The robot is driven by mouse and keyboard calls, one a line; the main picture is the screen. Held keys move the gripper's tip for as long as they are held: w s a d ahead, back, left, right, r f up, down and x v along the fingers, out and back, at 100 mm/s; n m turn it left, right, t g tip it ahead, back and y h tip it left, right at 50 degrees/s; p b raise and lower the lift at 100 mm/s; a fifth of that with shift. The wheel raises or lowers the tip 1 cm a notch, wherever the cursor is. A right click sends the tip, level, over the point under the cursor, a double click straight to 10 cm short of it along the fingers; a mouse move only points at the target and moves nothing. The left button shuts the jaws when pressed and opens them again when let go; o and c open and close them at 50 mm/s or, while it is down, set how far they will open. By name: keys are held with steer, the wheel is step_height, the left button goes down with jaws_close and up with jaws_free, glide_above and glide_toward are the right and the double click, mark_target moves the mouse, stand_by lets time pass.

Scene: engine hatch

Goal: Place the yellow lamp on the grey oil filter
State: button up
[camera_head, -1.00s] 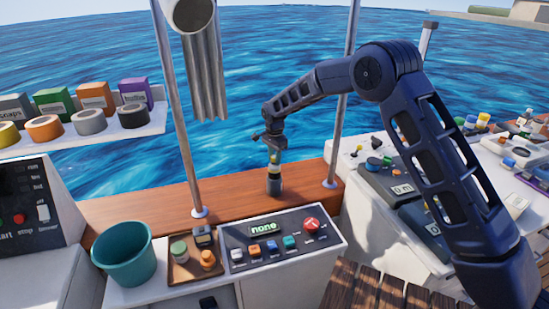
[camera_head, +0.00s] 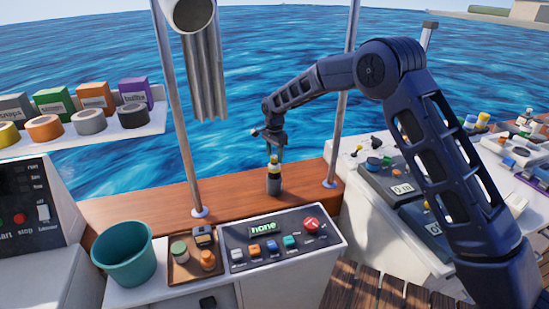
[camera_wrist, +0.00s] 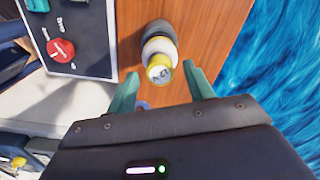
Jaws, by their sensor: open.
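The yellow lamp (camera_head: 274,164) stands upright on top of the dark grey oil filter (camera_head: 274,186), which rests on the wooden ledge. In the wrist view the lamp (camera_wrist: 160,70) is seen from above, with the grey filter (camera_wrist: 157,30) partly hidden behind it. My gripper (camera_head: 275,154) is just above the lamp. In the wrist view its two green fingers (camera_wrist: 162,85) are spread apart, with the lamp between and a little beyond their tips, and clear space on both sides.
A control panel (camera_head: 283,242) with coloured switches and a red knob lies in front of the ledge (camera_head: 240,195). A tray (camera_head: 181,270) with small items and a teal bucket (camera_head: 125,255) stand to the left. Metal poles (camera_head: 180,110) rise on both sides.

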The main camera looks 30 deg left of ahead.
mark_target(275, 157)
step_height(275, 157, up, 10)
steer(key=shift+r, duration=0.15)
stand_by(0.3)
